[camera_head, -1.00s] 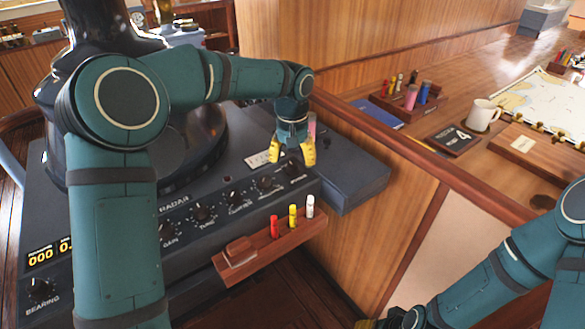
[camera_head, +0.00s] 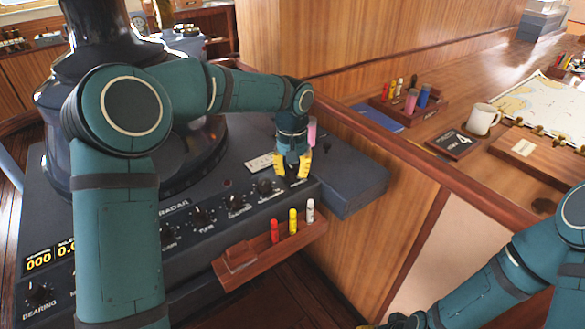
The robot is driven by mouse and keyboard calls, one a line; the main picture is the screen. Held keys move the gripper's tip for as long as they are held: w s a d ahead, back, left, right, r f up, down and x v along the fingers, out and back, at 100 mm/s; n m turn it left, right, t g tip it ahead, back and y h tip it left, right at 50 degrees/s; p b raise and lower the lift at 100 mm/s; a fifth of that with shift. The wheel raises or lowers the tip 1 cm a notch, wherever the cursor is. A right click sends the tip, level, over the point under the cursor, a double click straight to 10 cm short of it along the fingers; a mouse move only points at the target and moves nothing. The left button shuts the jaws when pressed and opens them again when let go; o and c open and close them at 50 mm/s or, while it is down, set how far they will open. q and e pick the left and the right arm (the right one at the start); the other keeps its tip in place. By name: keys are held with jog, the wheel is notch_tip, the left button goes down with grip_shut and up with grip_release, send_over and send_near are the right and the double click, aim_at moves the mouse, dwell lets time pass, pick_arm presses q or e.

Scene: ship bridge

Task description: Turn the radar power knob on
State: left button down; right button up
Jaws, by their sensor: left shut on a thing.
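The dark radar console (camera_head: 130,215) fills the left of the head view, with a row of black knobs along its sloping front panel. My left gripper (camera_head: 291,167), with yellow fingertips, points down at the right end of this row. It is shut on the rightmost knob (camera_head: 292,181), which shows only partly between and below the fingers. The label under that knob is too small to read. My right gripper (camera_head: 385,324) is mostly cut off at the bottom edge, and its jaws cannot be made out.
A wooden holder (camera_head: 262,255) with red, yellow and white markers juts out below the knobs. A pink cylinder (camera_head: 312,132) stands behind the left gripper. A wooden desk (camera_head: 455,105) with a mug (camera_head: 482,118) and a chart (camera_head: 528,108) lies to the right.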

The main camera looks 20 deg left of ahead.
pick_arm(q)
jog(key=m+p, duration=0.3)
jog(key=shift+r, duration=0.15)
jog(key=m+p, duration=0.2)
jog(key=m, duration=0.1)
jog(key=shift+m+p, duration=0.6)
jog(key=shift+m, duration=0.8)
jog(key=shift+f, duration=0.2)
jog(key=c, duration=0.7)
grip_release()
jog(key=shift+r, duration=0.1)
